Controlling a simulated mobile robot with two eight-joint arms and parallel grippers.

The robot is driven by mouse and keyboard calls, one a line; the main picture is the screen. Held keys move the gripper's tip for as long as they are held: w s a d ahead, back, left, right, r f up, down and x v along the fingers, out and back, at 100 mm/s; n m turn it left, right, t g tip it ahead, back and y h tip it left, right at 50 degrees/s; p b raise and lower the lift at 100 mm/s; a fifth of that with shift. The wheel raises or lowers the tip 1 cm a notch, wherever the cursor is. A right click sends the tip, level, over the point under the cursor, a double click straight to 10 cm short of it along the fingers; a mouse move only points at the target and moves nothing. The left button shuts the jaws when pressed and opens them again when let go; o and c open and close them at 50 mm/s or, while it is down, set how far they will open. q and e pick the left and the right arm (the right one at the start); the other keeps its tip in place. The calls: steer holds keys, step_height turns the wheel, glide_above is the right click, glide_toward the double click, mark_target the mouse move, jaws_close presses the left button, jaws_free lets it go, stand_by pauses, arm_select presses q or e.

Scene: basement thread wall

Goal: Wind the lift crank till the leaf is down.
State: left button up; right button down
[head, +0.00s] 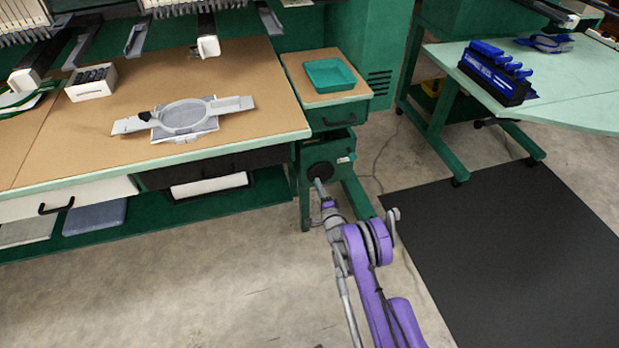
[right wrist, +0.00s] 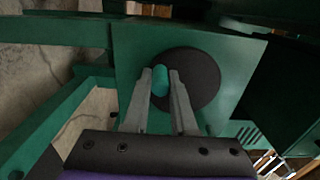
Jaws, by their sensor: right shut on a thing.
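The lift crank shows in the right wrist view as a round black disc (right wrist: 205,82) on a green housing, with a teal handle (right wrist: 160,80) standing out from it. My right gripper (right wrist: 162,95) has its two grey fingers on either side of the teal handle and is shut on it. In the head view my right gripper (head: 321,188) reaches the black crank disc (head: 320,172) low on the green stand; the handle is hidden there. The leaf (head: 298,72) is the small wood-topped shelf above the crank, beside the worktable. My left gripper is not in view.
A green tray (head: 330,75) rests on the leaf. The worktable (head: 250,85) to the left carries a grey hoop (head: 185,115) and a small white box (head: 90,84). A pale green table (head: 570,85) stands at right, and a black mat (head: 510,250) lies on the floor.

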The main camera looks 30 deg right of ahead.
mark_target(324, 180)
steer(key=d, duration=0.2)
steer(key=s+d+p, duration=0.1)
steer(key=d, duration=0.1)
steer(key=shift+f, duration=0.1)
steer(key=c, duration=0.7)
jaws_free()
steer(key=shift+a, duration=0.1)
steer(key=shift+a, duration=0.1)
steer(key=shift+w+a+f, duration=0.15)
steer(key=shift+a, duration=0.15)
jaws_close()
steer(key=shift+d, duration=0.1)
stand_by(1.1)
